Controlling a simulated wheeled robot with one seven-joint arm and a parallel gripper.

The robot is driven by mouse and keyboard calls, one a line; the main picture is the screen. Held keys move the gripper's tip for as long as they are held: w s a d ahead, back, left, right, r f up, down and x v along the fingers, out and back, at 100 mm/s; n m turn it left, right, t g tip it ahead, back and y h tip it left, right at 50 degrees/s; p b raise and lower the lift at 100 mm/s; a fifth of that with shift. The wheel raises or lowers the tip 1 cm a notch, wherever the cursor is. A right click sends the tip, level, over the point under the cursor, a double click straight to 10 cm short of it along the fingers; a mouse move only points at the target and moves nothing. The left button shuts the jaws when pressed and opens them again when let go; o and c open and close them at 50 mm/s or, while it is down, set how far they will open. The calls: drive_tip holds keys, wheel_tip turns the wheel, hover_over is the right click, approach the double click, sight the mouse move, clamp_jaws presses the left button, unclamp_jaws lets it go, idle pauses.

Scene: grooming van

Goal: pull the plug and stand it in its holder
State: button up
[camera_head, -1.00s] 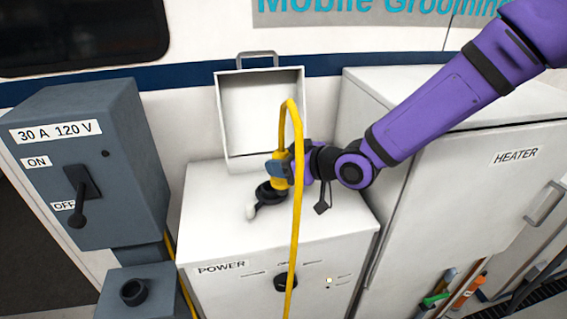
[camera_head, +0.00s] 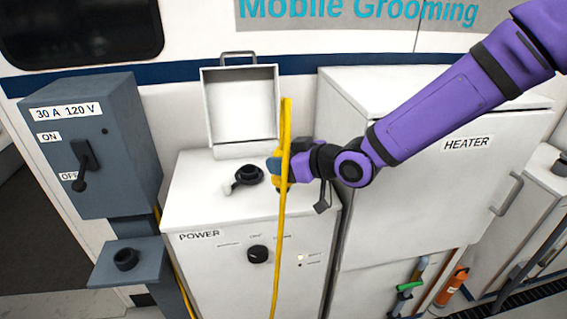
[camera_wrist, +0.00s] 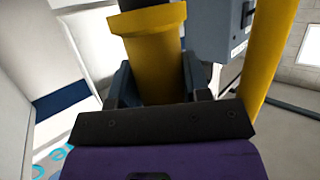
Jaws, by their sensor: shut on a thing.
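My gripper (camera_head: 279,169) is shut on the yellow plug (camera_head: 286,184), in front of and to the right of the black socket (camera_head: 248,175) on top of the white power box. The plug is apart from the socket, and its yellow cable (camera_head: 282,240) runs down past the box front. In the wrist view the yellow plug (camera_wrist: 155,50) sits between the jaws (camera_wrist: 158,85), with its dark end at the top edge. The holder seems to be the dark ring (camera_head: 126,259) on the grey shelf at the lower left; it looks empty.
The grey switch box (camera_head: 95,150) stands above the shelf, its lever (camera_head: 84,165) pointing down near OFF. The white power box (camera_head: 225,265) has an open lid (camera_head: 241,110) behind the socket. The heater cabinet (camera_head: 420,180) stands at the right.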

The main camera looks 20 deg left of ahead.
drive_tip(key=shift+r, duration=3.25)
